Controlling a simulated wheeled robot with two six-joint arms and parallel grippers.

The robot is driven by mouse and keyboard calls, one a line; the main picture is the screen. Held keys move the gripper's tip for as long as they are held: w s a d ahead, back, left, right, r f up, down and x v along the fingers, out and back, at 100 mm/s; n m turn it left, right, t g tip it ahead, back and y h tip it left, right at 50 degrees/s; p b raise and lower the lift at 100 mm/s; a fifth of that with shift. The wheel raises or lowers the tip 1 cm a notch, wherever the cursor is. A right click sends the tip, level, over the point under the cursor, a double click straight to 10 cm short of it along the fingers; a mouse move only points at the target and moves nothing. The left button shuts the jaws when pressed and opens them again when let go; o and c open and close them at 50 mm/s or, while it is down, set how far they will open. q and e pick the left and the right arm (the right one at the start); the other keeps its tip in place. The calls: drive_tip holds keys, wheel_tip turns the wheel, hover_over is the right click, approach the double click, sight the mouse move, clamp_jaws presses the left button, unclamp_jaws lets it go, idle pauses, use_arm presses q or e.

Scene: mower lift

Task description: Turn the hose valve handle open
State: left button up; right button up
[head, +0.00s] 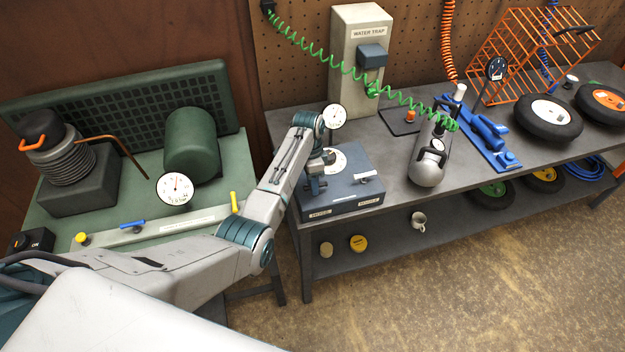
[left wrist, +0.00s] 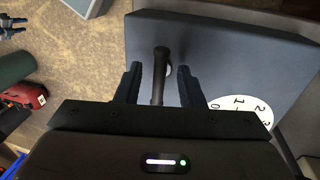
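A blue-grey box (head: 340,192) with a white dial stands at the left end of the grey bench, and it fills much of the left wrist view (left wrist: 215,50). A dark handle (left wrist: 160,75) rises from the box, with a pale round end beside it. My left gripper (head: 314,186) is over the left part of the box. In the left wrist view its two fingers (left wrist: 159,84) stand on either side of the dark handle, with a gap at each side. My right gripper is not seen in the head view.
A water trap (head: 352,65) with a green coiled hose (head: 330,55) stands behind. A metal cylinder (head: 428,165) is right of the box. The left green bench carries a gauge (head: 174,190), a blue lever (head: 131,224) and a yellow lever (head: 234,202). Floor at lower right is clear.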

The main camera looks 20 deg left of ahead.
use_arm(q)
drive_tip(key=shift+f, duration=0.2)
clamp_jaws()
drive_tip(key=shift+n, duration=0.4)
drive_tip(key=n, duration=0.3)
drive_tip(key=shift+s+d+r+n+t+h, duration=0.1)
drive_tip(key=shift+s+n+t+h, duration=0.05)
drive_tip(key=shift+n+t+h, duration=0.2)
drive_tip(key=n, duration=0.4)
drive_tip(key=shift+s+d+n+t, duration=0.15)
drive_tip(key=shift+n+t, duration=0.1)
drive_tip(key=shift+t, duration=0.1)
drive_tip(key=n, duration=0.4)
drive_tip(key=shift+d+n+t, duration=0.15)
drive_tip(key=shift+n+t, duration=0.15)
drive_tip(key=shift+t, duration=0.1)
drive_tip(key=n, duration=0.4)
drive_tip(key=shift+d+t, duration=0.15)
drive_tip(key=shift+t, duration=0.25)
drive_tip(key=shift+n, duration=0.3)
